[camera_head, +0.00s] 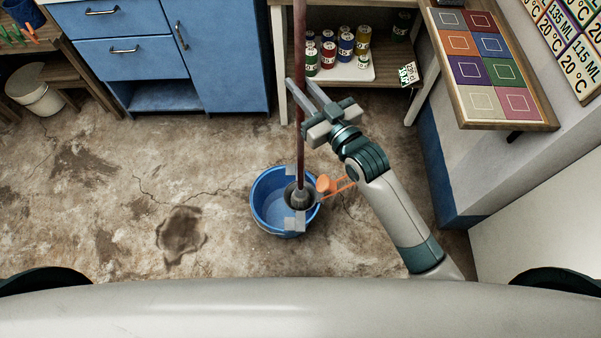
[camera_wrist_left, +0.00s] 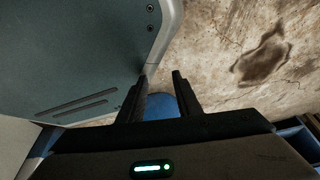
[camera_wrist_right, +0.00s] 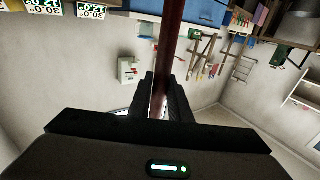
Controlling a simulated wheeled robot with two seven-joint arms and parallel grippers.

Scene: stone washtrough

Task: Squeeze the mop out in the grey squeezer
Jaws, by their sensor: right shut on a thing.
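The mop's reddish-brown pole (camera_head: 299,150) stands nearly upright. My right gripper (camera_head: 301,84) is shut on it, and the pole (camera_wrist_right: 162,60) also runs between the fingers in the right wrist view. The grey mop head (camera_head: 301,197) is down inside the grey squeezer (camera_head: 298,223) on the blue bucket (camera_head: 268,212); how deep it sits I cannot tell. The squeezer's orange lever (camera_head: 326,184) sticks out on the right side. My left gripper (camera_wrist_left: 162,77) shows only in its wrist view, fingers apart and empty.
Blue cabinets (camera_head: 130,30) stand at the back left. A low shelf with paint cans (camera_head: 329,55) is behind the bucket. A board of coloured squares (camera_head: 490,60) is at the right. A dark wet patch (camera_head: 181,232) lies left of the bucket; the floor there is free.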

